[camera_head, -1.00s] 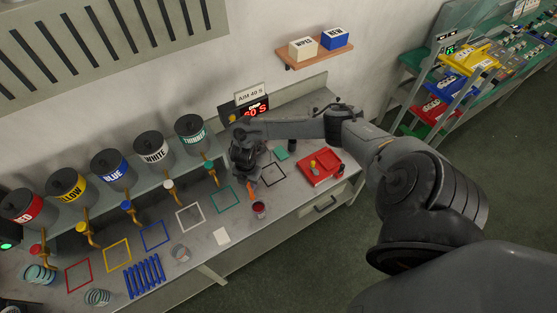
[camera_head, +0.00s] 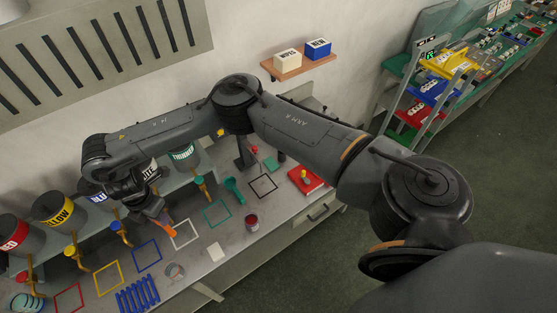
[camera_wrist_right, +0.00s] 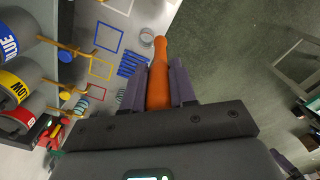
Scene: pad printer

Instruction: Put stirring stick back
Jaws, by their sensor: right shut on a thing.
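My right gripper (camera_head: 160,213) is shut on an orange stick (camera_head: 169,231), which appears to be the stirring stick. It is over the bench, near the white square outline and in front of the paint cans. In the right wrist view the orange stick (camera_wrist_right: 159,75) sits between the two dark fingers (camera_wrist_right: 160,88) and points away from the gripper. Its far end seems free of anything; how high it is above the bench I cannot tell. A cup of dark red ink (camera_head: 251,222) stands on the bench to the right. My left gripper is not in view.
A blue slatted rack (camera_head: 138,295) and a clear cup (camera_head: 175,272) are at the bench front. Several paint cans with taps, including yellow (camera_head: 53,209), line the back.

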